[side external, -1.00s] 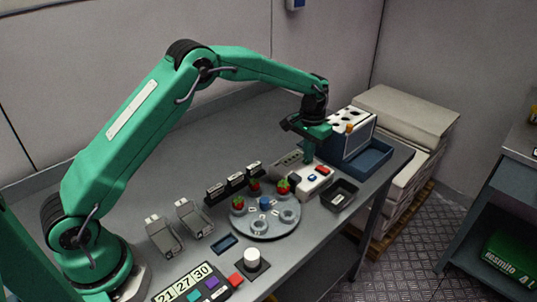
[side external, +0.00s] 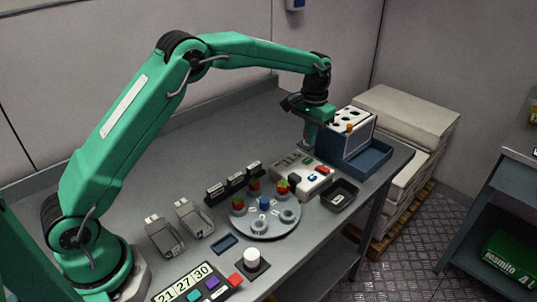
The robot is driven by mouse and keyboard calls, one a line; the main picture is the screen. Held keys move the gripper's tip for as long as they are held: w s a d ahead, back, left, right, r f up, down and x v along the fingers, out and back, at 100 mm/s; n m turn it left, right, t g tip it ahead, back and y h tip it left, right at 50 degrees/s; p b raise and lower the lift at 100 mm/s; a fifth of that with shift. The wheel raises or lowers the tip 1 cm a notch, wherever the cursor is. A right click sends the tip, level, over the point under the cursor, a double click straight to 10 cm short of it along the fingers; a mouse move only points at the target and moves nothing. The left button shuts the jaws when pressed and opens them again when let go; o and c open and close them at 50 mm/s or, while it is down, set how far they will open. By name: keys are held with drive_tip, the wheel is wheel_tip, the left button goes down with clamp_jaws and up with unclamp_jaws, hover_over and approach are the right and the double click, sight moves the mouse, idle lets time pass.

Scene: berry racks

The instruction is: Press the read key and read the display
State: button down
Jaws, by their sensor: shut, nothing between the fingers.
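A white and grey reader unit (side external: 303,187) stands on the bench, with a blue key (side external: 312,177), a red key (side external: 322,170) and a dark patch on its top. Its greyish rear part (side external: 291,161) may hold the display; I cannot read it here. I cannot tell which key is the read key. My gripper (side external: 308,147) is shut and empty, pointing down just above and behind the unit's keys, apparently clear of them. Another panel (side external: 183,284) at the front shows 21 27 30 and has coloured keys.
A round grey turntable (side external: 263,230) carries several red berries. A black tray (side external: 340,195) lies right of the unit. A blue and white rack box (side external: 350,137) stands behind it. A white knob (side external: 252,257) and grey clips (side external: 195,217) stand nearer.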

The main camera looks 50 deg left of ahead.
wheel_tip(320, 180, up, 2)
drive_tip(key=shift+r, duration=0.1)
idle(0.5)
drive_tip(key=s+a+r+t, duration=0.3)
drive_tip(key=s+r, duration=1.1)
drive_tip(key=s, duration=0.2)
drive_tip(key=s+a+f+t, duration=0.1)
drive_tip(key=s+f+t, duration=0.1)
drive_tip(key=s, duration=1.8)
drive_tip(key=shift+s+a+f+t, duration=0.15)
drive_tip(key=shift+f+t, duration=0.15)
drive_tip(key=shift+f, duration=0.2)
